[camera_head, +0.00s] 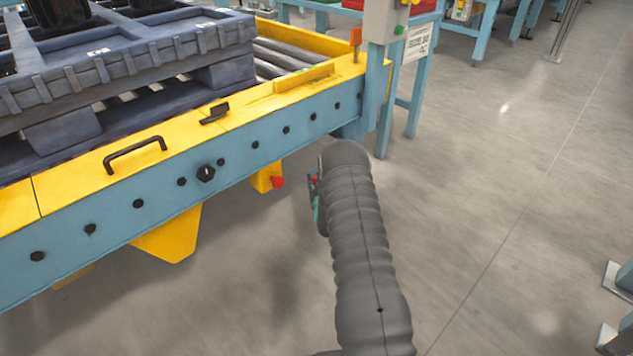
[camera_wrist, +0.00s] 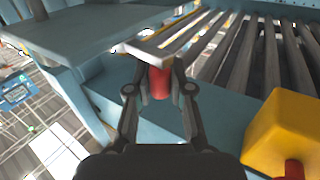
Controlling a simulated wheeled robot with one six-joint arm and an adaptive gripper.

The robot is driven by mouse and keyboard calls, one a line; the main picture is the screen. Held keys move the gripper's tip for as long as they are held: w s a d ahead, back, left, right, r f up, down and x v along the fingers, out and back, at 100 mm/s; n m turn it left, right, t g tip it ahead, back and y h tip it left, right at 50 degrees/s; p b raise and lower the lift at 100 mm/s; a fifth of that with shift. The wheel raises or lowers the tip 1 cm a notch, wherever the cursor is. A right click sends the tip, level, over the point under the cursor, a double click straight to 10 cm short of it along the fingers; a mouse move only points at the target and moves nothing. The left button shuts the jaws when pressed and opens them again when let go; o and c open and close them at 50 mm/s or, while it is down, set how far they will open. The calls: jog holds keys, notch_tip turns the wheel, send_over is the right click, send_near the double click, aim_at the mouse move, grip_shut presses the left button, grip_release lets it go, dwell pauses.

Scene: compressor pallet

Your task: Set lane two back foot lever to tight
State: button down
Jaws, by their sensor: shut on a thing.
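My gripper (camera_wrist: 160,92) is shut on a red lever handle (camera_wrist: 160,80) in the wrist view, with one finger on each side of it. A pale metal strip lies just above the red handle; whether they join is unclear. In the head view my arm hides most of my gripper, and a small red spot (camera_head: 314,178) shows beside it. A second red knob (camera_head: 278,181) sits on a yellow foot block (camera_head: 265,176) under the conveyor's side; a yellow block with a red end also shows in the wrist view (camera_wrist: 284,130). No lane or tight marking is readable.
The blue conveyor side rail (camera_head: 235,160) with a yellow top edge runs along the left, with a black handle (camera_head: 135,148) on it. A dark pallet (camera_head: 130,60) rests on the rollers. A blue post (camera_head: 376,90) stands beyond my arm.

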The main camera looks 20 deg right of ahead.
jog(key=shift+w+a+m+g+h, duration=0.15)
jog(key=shift+w+m+g+h, duration=0.15)
jog(key=shift+m+h, duration=0.5)
jog(key=shift+w+a+m+g+h, duration=0.25)
jog(key=shift+m+h, duration=0.25)
jog(key=shift+h, duration=0.6)
jog(key=shift+d, duration=0.15)
jog(key=c, duration=1)
grip_release()
jog(key=shift+c, duration=0.2)
jog(key=v, duration=1.2)
jog(key=shift+r, duration=0.1)
